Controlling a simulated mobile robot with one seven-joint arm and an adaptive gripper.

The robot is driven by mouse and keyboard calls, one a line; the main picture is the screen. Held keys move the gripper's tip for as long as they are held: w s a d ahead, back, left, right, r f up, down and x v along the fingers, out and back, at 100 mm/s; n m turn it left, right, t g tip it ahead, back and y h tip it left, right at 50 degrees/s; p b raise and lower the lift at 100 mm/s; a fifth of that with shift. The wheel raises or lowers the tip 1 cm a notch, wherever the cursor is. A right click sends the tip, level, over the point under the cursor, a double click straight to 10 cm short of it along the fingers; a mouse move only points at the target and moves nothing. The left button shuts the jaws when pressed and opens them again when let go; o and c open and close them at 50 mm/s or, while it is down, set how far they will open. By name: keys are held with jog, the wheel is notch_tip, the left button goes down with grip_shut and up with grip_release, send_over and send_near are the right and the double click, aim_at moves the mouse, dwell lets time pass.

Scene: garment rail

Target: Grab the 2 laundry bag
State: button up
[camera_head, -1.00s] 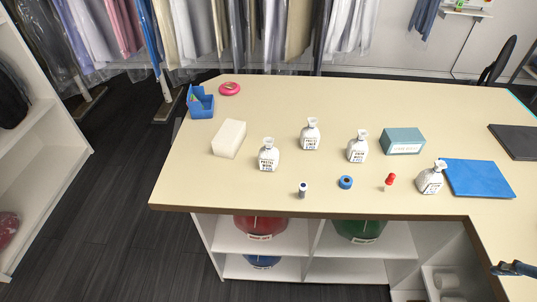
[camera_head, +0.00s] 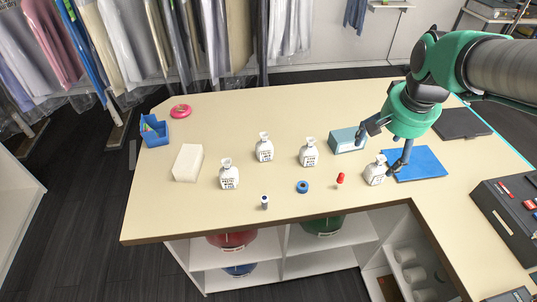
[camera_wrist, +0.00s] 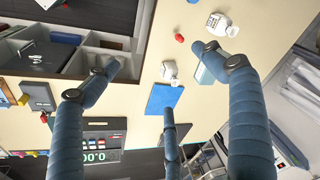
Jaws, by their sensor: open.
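Rounded bags with white labels sit in the white shelf under the counter: a red one (camera_head: 232,239), a green one (camera_head: 322,225) and a blue one (camera_head: 240,269) below the red. Their upper parts are hidden by the counter's edge, and their labels are too small to read. My gripper (camera_head: 382,148) is open and empty above the counter at the right, near the teal box (camera_head: 347,140) and a white bottle (camera_head: 375,170). Its spread blue fingers (camera_wrist: 155,62) show in the wrist view, apart from the bags.
The cream counter (camera_head: 270,110) holds several white bottles, a white block (camera_head: 187,163), a blue holder (camera_head: 154,131), a pink tape roll (camera_head: 181,111) and a blue mat (camera_head: 417,164). A black register (camera_head: 515,213) stands at right. Garments hang behind. Dark floor lies open at left.

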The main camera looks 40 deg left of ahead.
jog(key=w+a+f+p, duration=0.1)
jog(key=a+p, duration=0.1)
jog(key=a, duration=0.5)
jog(key=w+a+f+p, duration=0.1)
jog(key=w+a+p, duration=0.1)
jog(key=a, duration=0.5)
jog(key=n+g+h+p, duration=0.1)
jog(key=n+g+p, duration=0.2)
jog(key=p, duration=0.6)
send_over(227, 161)
jog(key=f, duration=1.7)
jog(key=shift+w+d+f, duration=0.1)
jog(key=shift+w+d, duration=0.05)
jog(key=shift+w, duration=0.1)
jog(key=shift+s+a+f, duration=0.25)
jog(key=shift+a, duration=0.05)
jog(key=shift+f+p, duration=0.65)
jog(key=shift+f, duration=3.7)
jog(key=shift+f, duration=0.1)
